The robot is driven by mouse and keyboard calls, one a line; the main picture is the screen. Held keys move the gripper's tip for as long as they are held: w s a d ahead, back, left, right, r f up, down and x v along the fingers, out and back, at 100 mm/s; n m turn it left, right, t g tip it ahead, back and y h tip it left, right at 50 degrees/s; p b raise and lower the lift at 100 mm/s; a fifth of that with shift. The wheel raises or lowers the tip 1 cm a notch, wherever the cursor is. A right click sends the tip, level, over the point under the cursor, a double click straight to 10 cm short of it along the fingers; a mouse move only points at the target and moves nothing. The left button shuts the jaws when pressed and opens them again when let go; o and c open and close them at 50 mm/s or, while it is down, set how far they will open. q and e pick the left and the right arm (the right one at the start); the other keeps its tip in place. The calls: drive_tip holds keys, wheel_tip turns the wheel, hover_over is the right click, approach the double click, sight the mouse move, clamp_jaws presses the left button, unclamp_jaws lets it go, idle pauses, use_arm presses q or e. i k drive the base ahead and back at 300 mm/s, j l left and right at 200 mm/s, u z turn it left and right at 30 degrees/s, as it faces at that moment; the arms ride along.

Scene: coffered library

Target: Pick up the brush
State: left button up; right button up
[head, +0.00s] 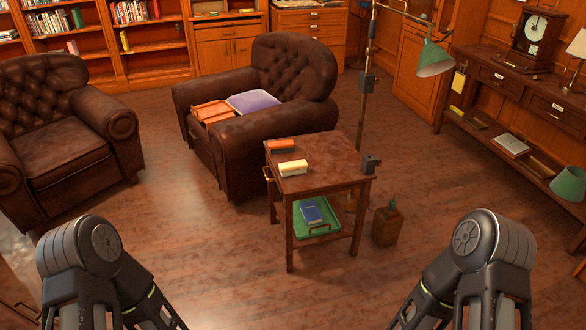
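Two small oblong things lie on the top of the small wooden side table (328,156). One is an orange-red block (282,145) near the far left edge. The other is a cream-topped block (292,168) with a darker base, closer to the near left corner. Either could be the brush; at this size I cannot tell which. Only links of my two arms show at the bottom left and bottom right. Neither of my grippers is in view.
A green tray (332,229) with a blue book (311,212) is on the table's lower shelf. A leather armchair (283,119) stands behind it, and a floor lamp (435,58) rises behind its right side. A wooden box (387,227) stands at right. The floor in front is clear.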

sight(278, 146)
drive_tip(key=u, duration=2.35)
drive_tip(key=z, duration=2.3)
drive_tip(key=i+j, duration=0.35)
drive_tip(key=i, duration=0.25)
drive_tip(key=i+j, duration=0.35)
drive_tip(key=i, duration=0.2)
drive_tip(key=i+j, duration=0.4)
drive_tip(key=i, duration=0.2)
drive_tip(key=i+j, duration=0.35)
drive_tip(key=i, duration=0.25)
